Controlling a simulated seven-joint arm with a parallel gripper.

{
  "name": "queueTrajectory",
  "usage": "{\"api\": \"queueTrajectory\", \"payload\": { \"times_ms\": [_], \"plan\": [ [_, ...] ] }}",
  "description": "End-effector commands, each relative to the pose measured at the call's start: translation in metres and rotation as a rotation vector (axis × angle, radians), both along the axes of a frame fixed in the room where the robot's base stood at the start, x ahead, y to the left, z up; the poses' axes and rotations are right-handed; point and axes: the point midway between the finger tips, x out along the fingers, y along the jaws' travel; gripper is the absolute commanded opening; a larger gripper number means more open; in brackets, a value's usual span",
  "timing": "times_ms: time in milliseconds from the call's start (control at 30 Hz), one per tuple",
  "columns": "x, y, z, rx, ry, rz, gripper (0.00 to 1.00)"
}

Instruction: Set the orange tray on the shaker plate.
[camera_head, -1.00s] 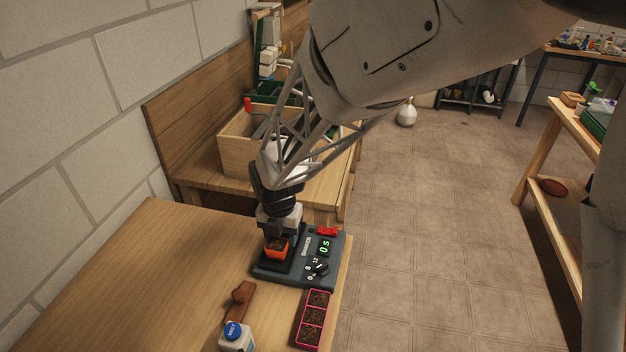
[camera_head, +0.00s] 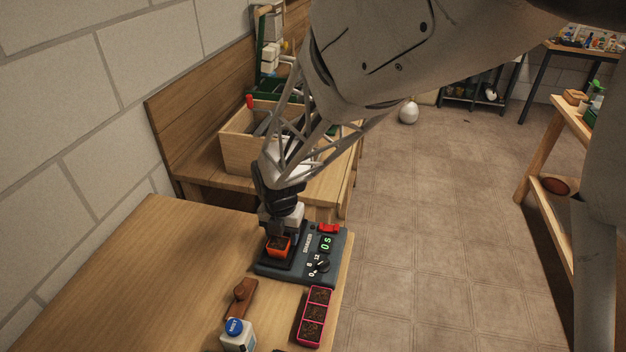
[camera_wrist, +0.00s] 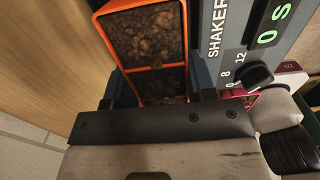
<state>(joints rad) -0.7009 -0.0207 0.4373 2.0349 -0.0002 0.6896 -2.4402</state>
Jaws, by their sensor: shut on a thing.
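The orange tray (camera_head: 279,253) is small, with dark soil in its cells. It is over the black plate (camera_head: 270,265) on the left part of the dark shaker (camera_head: 318,281). My gripper (camera_head: 280,236) reaches down from above and is shut on the tray. In the wrist view the orange tray (camera_wrist: 107,38) shows between the two fingers of my gripper (camera_wrist: 163,92). The gripper hides the tray's near end there. I cannot tell whether the tray's underside touches the plate.
A pink tray (camera_head: 302,326) of soil, a brown wooden tool (camera_head: 240,298) and a blue-capped bottle (camera_head: 237,338) are in front of the shaker. A wooden crate (camera_head: 238,152) stands on the bench behind. The table's left part is clear.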

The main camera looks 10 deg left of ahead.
Motion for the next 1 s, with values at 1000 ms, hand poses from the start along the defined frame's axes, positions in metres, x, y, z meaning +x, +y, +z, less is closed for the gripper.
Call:
{"api": "queueTrajectory", "payload": {
  "times_ms": [1000],
  "plan": [
    [0.0,0.0,0.014,0.0,0.0,0.0,0.61]
  ]
}}
